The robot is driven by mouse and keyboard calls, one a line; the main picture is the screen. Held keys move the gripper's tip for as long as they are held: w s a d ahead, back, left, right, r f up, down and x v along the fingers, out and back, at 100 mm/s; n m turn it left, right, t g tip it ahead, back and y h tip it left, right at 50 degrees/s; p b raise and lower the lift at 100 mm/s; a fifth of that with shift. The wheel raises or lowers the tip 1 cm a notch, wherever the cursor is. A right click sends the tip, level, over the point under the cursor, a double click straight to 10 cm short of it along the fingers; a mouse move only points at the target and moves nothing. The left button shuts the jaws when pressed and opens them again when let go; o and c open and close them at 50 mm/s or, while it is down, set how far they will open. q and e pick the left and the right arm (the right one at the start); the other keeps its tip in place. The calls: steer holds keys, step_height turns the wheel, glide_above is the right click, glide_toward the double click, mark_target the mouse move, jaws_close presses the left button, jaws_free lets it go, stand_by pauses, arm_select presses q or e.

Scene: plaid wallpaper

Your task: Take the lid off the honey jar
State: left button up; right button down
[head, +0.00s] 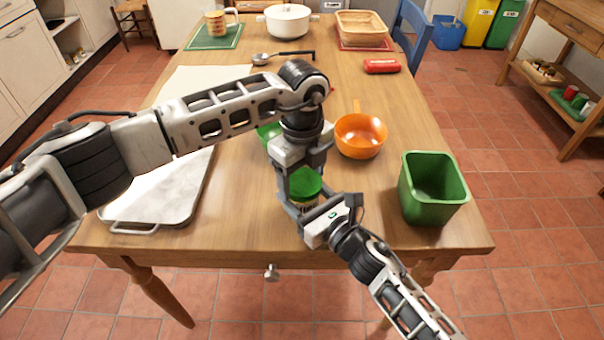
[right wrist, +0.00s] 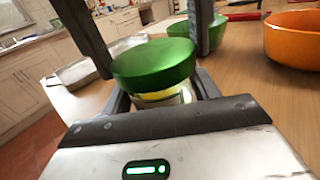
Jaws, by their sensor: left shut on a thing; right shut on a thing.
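The honey jar (head: 301,203) stands upright near the table's front edge, mostly hidden by my grippers. Its wide green lid (head: 304,183) sits on top of the jar. In the right wrist view the lid (right wrist: 154,63) is close up, with a yellowish part of the jar (right wrist: 160,97) below it. My left gripper (head: 305,180) comes from above, its fingers on both sides of the lid, shut on it. My right gripper (head: 296,208) comes from the front right and is shut around the jar body, below the lid.
An orange bowl (head: 361,136) stands just behind and right of the jar, with a green bowl (head: 266,133) partly hidden behind my left arm. A green bin (head: 432,190) stands at right. A metal tray (head: 160,200) lies at left. A ladle (head: 262,59) and red object (head: 381,66) lie farther back.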

mark_target(302, 181)
arm_select(q)
steer(key=n, duration=0.4)
steer(key=shift+n, duration=0.4)
steer(key=shift+r, duration=0.15)
steer(key=shift+r, duration=1)
steer(key=shift+r, duration=2)
arm_select(e)
steer(key=shift+c, duration=1.6)
jaws_free()
steer(key=shift+s, duration=0.1)
